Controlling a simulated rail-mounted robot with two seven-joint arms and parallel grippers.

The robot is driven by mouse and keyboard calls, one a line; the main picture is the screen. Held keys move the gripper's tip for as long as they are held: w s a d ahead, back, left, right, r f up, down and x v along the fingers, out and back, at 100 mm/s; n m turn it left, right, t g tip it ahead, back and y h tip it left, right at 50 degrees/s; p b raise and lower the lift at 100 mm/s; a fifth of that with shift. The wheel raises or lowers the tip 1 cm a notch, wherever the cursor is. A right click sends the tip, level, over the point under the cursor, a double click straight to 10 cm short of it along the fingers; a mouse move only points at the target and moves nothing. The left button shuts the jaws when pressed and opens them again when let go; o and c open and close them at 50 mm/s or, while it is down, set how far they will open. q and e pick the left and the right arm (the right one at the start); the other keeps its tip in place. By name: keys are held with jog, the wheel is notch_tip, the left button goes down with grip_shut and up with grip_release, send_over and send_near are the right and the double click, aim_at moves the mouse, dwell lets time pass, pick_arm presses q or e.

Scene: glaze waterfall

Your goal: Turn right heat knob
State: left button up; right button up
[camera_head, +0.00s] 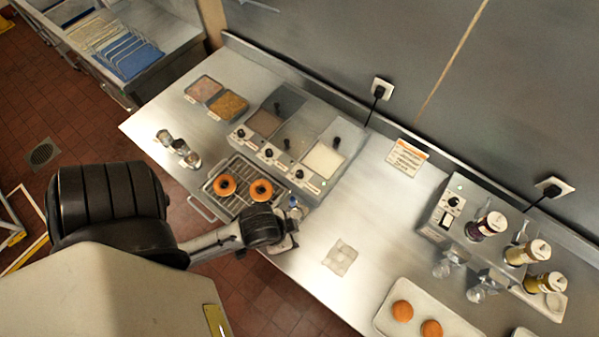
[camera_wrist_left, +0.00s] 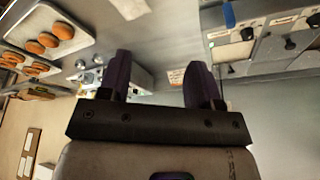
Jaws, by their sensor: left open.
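The glaze warmer has a row of black knobs along its front. The rightmost heat knob (camera_head: 300,174) sits on the front panel below the bin of white glaze (camera_head: 324,160); the middle knob (camera_head: 269,153) and left knob (camera_head: 241,133) are beside it. My left gripper (camera_head: 293,211) is over the counter, just below and in front of the right knob, apart from it. In the wrist view, its dark fingers (camera_wrist_left: 162,82) are spread apart with nothing between them. Black knobs (camera_wrist_left: 289,44) show at upper right in that view; I cannot tell which is which. My right gripper is not in view.
A wire rack (camera_head: 224,205) with two doughnuts (camera_head: 261,190) stands left of my left gripper. A folded cloth (camera_head: 340,257) lies on the counter to the right. A white tray (camera_head: 385,322) of doughnuts and a bottle station (camera_head: 437,222) are further right.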

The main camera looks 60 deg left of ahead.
pick_arm(q)
jog(key=w+a+r+m+t+y+b, duration=0.2)
jog(key=w+a+r, duration=0.15)
jog(key=w, duration=0.35)
jog(key=w+a+r+m+t+y+b, duration=0.1)
jog(key=w+a+r+t+y+b, duration=0.15)
jog(key=w+a, duration=0.35)
jog(key=w+a+r+m+t+y+b, duration=0.1)
jog(key=w+a+r+m+t+b, duration=0.2)
jog(key=w, duration=0.6)
jog(key=w+a+r+m+t+h, duration=0.2)
jog(key=w+r+m+t, duration=0.2)
jog(key=r+m+t, duration=0.15)
jog(key=w+a+r+m+t+h, duration=0.1)
jog(key=w+a+r+m+t, duration=0.1)
jog(key=w+r+m+t, duration=0.35)
jog(key=m+g+h, duration=0.2)
jog(key=m+g, duration=2)
jog(key=m, duration=1.3)
send_over(300, 172)
notch_tip(300, 172, down, 26)
jog(key=r, duration=0.1)
jog(key=shift+n, duration=0.3)
notch_tip(300, 172, down, 13)
jog(key=shift+f+p, duration=0.15)
jog(key=shift+p, duration=0.8)
